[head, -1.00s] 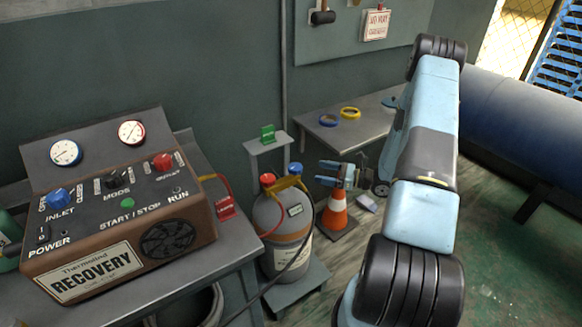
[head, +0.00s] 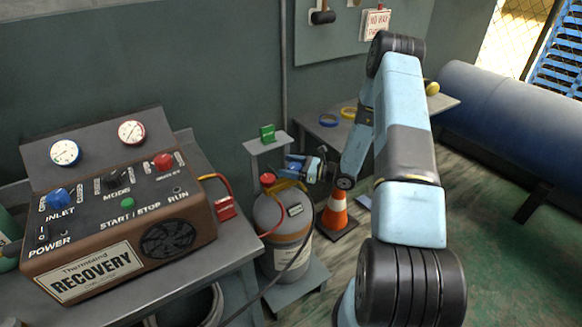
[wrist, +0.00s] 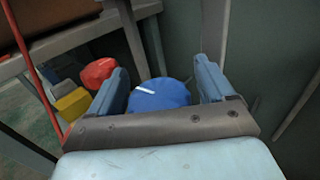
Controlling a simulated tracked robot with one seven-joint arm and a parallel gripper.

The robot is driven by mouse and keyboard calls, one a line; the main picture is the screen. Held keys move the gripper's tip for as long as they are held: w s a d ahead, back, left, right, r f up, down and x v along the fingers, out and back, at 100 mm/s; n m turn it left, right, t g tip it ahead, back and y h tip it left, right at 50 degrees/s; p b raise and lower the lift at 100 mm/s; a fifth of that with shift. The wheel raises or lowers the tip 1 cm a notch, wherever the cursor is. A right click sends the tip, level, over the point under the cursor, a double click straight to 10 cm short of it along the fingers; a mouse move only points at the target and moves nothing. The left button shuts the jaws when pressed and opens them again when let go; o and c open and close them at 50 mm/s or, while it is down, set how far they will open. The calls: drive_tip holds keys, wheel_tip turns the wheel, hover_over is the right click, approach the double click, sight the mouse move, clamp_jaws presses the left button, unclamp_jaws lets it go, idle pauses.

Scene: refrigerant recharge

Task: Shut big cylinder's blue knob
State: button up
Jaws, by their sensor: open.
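The big grey cylinder (head: 272,215) stands on a low platform beside the bench in the head view. Its red knob (head: 267,179) shows on top, at the left. In the wrist view the round blue knob (wrist: 168,97), with a short white mark, sits between the two light-blue fingers of my gripper (wrist: 162,68). The fingers are open, one on each side. I cannot tell whether they touch it. The red knob (wrist: 98,72) is left of the left finger.
The recovery machine (head: 115,225) stands on the bench at left. A red hose (head: 272,227) and a dark hose (head: 268,288) run by the cylinder. An orange cone (head: 336,212) stands close right of it. A small stand (head: 266,146) with a green block is behind.

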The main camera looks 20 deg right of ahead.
drive_tip(key=shift+c, duration=0.2)
drive_tip(key=c, duration=0.9)
drive_tip(key=shift+w, duration=0.1)
